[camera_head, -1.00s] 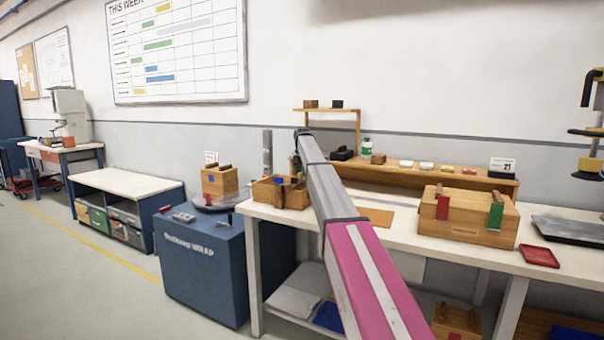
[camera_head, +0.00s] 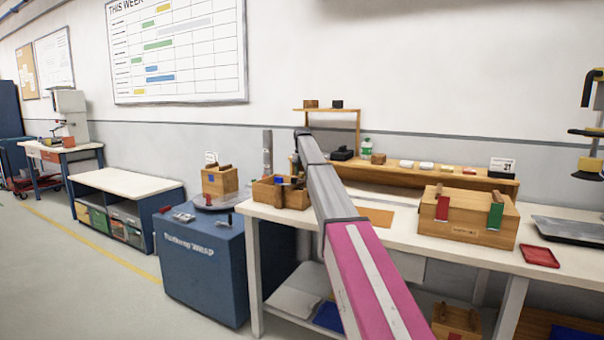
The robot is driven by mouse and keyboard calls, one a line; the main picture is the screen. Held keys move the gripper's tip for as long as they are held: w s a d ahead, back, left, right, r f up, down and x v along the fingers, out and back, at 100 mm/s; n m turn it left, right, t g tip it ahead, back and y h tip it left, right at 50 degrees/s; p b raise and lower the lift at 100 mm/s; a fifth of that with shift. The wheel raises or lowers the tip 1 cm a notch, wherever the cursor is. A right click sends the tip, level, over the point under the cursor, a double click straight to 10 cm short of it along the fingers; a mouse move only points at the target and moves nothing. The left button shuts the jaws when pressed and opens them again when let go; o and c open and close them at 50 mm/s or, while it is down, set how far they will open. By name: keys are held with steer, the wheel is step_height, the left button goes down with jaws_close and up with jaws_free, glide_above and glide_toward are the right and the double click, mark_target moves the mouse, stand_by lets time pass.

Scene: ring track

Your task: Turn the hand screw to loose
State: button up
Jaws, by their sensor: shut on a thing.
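The hand screw seems to be the small wooden piece with dark and blue parts (camera_head: 294,180) at the top of a wooden block-like box (camera_head: 266,194) on the left end of the white bench. My arm reaches up and away from the lower right, then bends down at its far end. My gripper (camera_head: 297,170) is small and dark there, partly behind my grey arm link, down at the top of this box. It is shut on what looks like the hand screw. The fingertips and the exact grip are too small and covered to make out.
The white bench (camera_head: 395,232) also carries a larger wooden box (camera_head: 468,220) with red and green clamps, a red tray (camera_head: 539,257) and a wooden shelf (camera_head: 480,182) behind. A blue cabinet (camera_head: 200,268) with another wooden box (camera_head: 219,182) stands close on the left.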

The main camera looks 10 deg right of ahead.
stand_by(0.4)
steer(key=o, duration=0.9)
steer(key=shift+r, duration=0.1)
step_height(320, 180, up, 11)
steer(key=shift+f, duration=0.15)
